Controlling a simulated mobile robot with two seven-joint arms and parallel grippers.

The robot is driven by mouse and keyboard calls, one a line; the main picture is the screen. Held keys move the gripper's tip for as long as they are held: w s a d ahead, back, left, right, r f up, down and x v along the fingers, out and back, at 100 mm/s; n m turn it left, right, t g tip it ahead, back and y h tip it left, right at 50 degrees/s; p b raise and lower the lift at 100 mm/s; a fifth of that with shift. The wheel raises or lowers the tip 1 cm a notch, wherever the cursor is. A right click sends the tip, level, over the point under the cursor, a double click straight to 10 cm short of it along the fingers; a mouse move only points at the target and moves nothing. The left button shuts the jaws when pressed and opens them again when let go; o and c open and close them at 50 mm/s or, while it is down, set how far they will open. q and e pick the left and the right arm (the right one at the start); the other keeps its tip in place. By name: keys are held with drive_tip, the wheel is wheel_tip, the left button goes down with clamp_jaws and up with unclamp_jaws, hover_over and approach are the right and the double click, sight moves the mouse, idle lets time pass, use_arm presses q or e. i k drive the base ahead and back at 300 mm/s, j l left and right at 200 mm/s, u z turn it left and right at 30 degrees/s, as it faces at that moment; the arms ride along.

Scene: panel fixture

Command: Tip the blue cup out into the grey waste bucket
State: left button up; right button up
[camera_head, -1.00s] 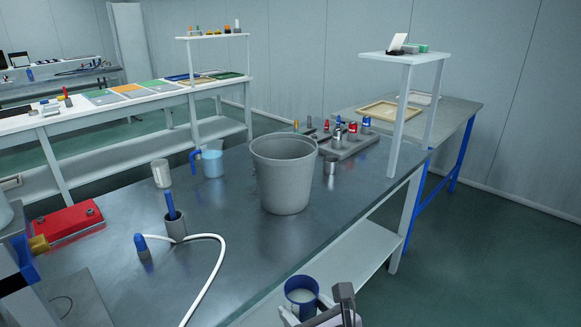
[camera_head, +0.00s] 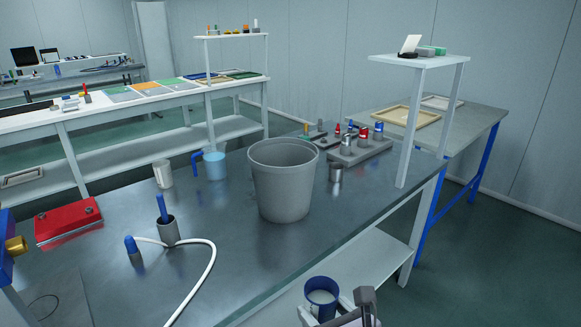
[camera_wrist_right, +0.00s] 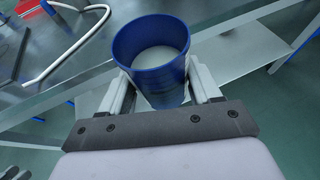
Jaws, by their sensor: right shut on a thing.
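The grey waste bucket (camera_head: 284,190) stands upright on the dark metal table. The blue cup (camera_head: 321,294) is at the bottom of the head view, in front of the table edge and nearer to me than the bucket. My right gripper (camera_head: 332,308) is shut on the cup and holds it roughly upright. In the right wrist view the cup (camera_wrist_right: 152,55) sits between the two fingers (camera_wrist_right: 160,92), with pale grey-white contents inside.
A raised white shelf (camera_head: 419,62) stands right of the bucket.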

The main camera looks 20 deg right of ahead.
sight(283, 181)
drive_tip(key=l, duration=0.85)
drive_tip(key=i+l, duration=0.1)
drive_tip(key=l, duration=0.7)
